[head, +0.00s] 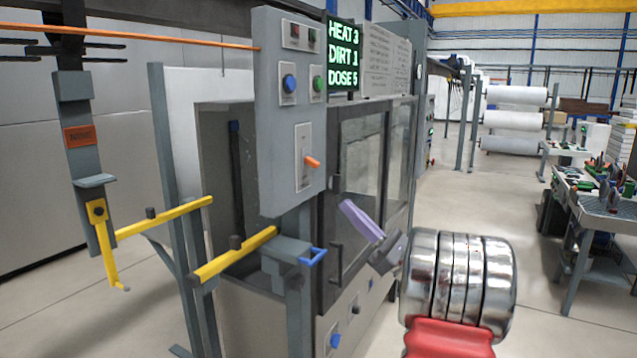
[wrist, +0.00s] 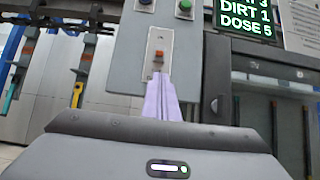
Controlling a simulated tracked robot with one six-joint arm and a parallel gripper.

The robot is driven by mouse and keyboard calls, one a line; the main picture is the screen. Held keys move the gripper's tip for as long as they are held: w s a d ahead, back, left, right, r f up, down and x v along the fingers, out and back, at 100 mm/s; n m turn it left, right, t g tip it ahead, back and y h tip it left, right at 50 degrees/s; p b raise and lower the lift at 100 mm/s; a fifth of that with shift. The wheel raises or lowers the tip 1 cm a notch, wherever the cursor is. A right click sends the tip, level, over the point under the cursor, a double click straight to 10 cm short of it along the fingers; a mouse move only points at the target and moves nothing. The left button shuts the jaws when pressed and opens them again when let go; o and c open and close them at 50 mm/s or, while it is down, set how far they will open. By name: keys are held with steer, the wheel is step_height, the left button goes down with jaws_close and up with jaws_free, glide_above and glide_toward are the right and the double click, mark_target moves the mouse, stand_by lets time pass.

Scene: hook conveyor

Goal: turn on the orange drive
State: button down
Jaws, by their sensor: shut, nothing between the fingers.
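The orange drive lever (head: 312,161) sticks out of a pale switch plate (head: 303,178) on the grey control panel (head: 268,120). In the wrist view the orange lever (wrist: 158,56) sits just above my fingertips. My gripper (head: 346,206) has light purple fingers, shut and empty. In the head view it is below and to the right of the lever. The fingers (wrist: 160,82) point toward the panel in the wrist view. Whether they touch the lever cannot be told.
The panel also carries a blue button (head: 289,83) and a green button (head: 318,84). A green-lettered display (head: 344,56) reads HEAT 3, DIRT 1, DOSE 5. A glass-doored cabinet (head: 362,150) stands right behind the panel. Yellow bars (head: 235,255) and a blue handle (head: 313,256) sit lower left.

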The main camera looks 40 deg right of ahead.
mark_target(312, 163)
steer(key=shift+w+a, duration=0.1)
steer(key=shift+a, duration=0.05)
steer(key=x, duration=1)
steer(key=shift+a, duration=0.15)
stand_by(0.5)
